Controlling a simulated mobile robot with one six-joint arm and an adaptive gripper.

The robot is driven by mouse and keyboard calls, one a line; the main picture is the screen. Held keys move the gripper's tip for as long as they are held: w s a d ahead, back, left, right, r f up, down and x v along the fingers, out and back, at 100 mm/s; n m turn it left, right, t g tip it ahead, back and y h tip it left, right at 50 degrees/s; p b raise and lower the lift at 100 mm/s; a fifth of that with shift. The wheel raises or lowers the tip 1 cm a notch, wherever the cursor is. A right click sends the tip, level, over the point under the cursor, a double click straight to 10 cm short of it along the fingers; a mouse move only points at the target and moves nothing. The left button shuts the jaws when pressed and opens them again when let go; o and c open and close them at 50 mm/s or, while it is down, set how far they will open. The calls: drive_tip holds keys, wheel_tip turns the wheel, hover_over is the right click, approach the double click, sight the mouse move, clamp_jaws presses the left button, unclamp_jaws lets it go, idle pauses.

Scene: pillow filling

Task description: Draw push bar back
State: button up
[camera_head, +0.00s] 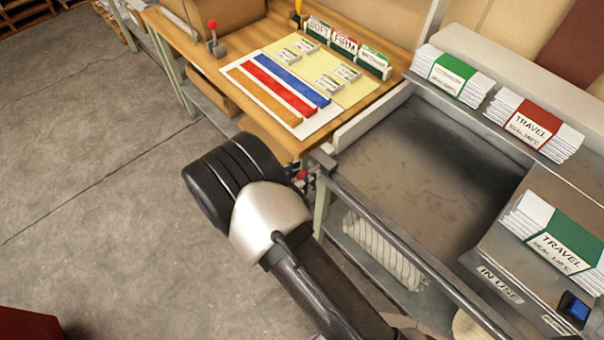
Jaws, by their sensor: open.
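A long dark metal bar (405,245) runs along the front side of the grey metal tray (425,150), and I take it to be the push bar. A small red knob (301,174) shows near the bar's far left end. My arm reaches up from the bottom to a silver joint and a black round wrist. My gripper (304,186) is open and mostly hidden by the wrist; only small dark parts show close to the red knob. I cannot tell whether it touches the knob or the bar.
A wooden table (180,40) behind holds colour strips (280,85), small labelled cards and a red-knobbed lever (212,35). Stacks of banded packets (535,125) lie right of the tray.

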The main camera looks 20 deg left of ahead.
drive_tip(key=v, duration=1.2)
drive_tip(key=shift+r, duration=0.1)
drive_tip(key=w+d+r+m+g+h, duration=0.1)
drive_tip(key=w+d+r+m+g, duration=0.25)
drive_tip(key=d+r+m, duration=0.7)
drive_tip(key=w+d+r+m+g+h, duration=0.1)
drive_tip(key=w+d+r+m+g, duration=0.35)
drive_tip(key=d, duration=0.85)
drive_tip(key=s+d+r+m+y, duration=0.3)
drive_tip(key=s+d+r+m, duration=0.3)
drive_tip(key=s+d+m, duration=0.2)
drive_tip(key=s+d+r+m+y, duration=0.3)
drive_tip(key=s+d+r+m, duration=0.3)
drive_tip(key=m, duration=0.6)
drive_tip(key=shift+s+d+r+m+y, duration=0.35)
drive_tip(key=shift+s+d, duration=0.6)
drive_tip(key=shift+s, duration=0.5)
